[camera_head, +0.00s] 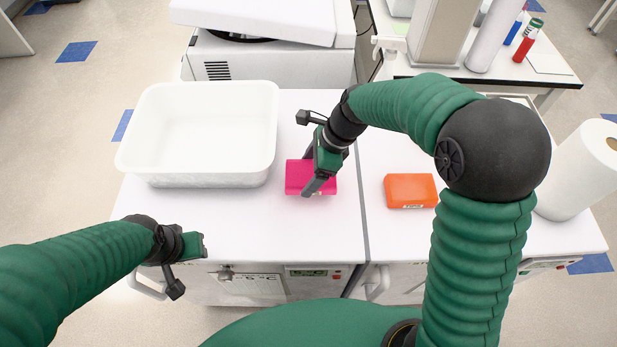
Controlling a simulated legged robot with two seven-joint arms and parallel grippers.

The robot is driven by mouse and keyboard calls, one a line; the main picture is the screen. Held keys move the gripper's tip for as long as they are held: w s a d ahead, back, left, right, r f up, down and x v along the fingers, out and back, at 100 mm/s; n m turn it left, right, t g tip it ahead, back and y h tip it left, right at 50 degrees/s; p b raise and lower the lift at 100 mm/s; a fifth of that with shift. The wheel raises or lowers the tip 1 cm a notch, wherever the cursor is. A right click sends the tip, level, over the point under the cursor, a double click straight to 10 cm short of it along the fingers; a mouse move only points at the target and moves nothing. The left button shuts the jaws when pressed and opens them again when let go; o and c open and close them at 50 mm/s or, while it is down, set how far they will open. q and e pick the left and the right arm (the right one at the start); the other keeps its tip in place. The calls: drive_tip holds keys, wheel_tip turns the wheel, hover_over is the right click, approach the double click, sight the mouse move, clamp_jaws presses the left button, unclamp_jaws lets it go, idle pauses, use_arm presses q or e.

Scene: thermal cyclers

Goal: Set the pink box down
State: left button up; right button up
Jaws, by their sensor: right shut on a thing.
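The pink box (296,174) is at the middle of the white bench, right of the white bin. My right gripper (314,184) is shut on the pink box from above; its fingers cover part of the top. The box is at or close to the bench top; I cannot tell whether it touches. My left gripper (190,262) is low at the left, in front of the bench's front edge and away from the box. Its fingers are too unclear to tell whether they are open.
A white bin (138,160) stands to the left on the bench (270,240). An orange box (410,190) lies to the right, past a seam. A paper towel roll (580,175) stands at the far right. A white machine (280,60) is behind. Bench in front of the pink box is clear.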

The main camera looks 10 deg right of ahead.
use_arm(q)
drive_tip(key=shift+d+f+b, duration=0.25)
drive_tip(key=shift+d+b, duration=0.05)
drive_tip(key=shift+d, duration=0.3)
use_arm(e)
drive_tip(key=f, duration=0.1)
drive_tip(key=d+f, duration=0.1)
drive_tip(key=f, duration=0.1)
drive_tip(key=shift+d+f, duration=0.1)
drive_tip(key=shift+f, duration=0.15)
use_arm(q)
drive_tip(key=shift+a, duration=0.15)
use_arm(e)
drive_tip(key=shift+a, duration=0.25)
use_arm(q)
drive_tip(key=shift+a, duration=0.2)
use_arm(e)
drive_tip(key=o, duration=1)
drive_tip(key=shift+a, duration=0.15)
use_arm(q)
drive_tip(key=shift+a, duration=0.2)
use_arm(e)
drive_tip(key=o, duration=0.5)
drive_tip(key=shift+a, duration=0.15)
use_arm(q)
drive_tip(key=shift+d, duration=0.15)
use_arm(e)
drive_tip(key=shift+d, duration=0.2)
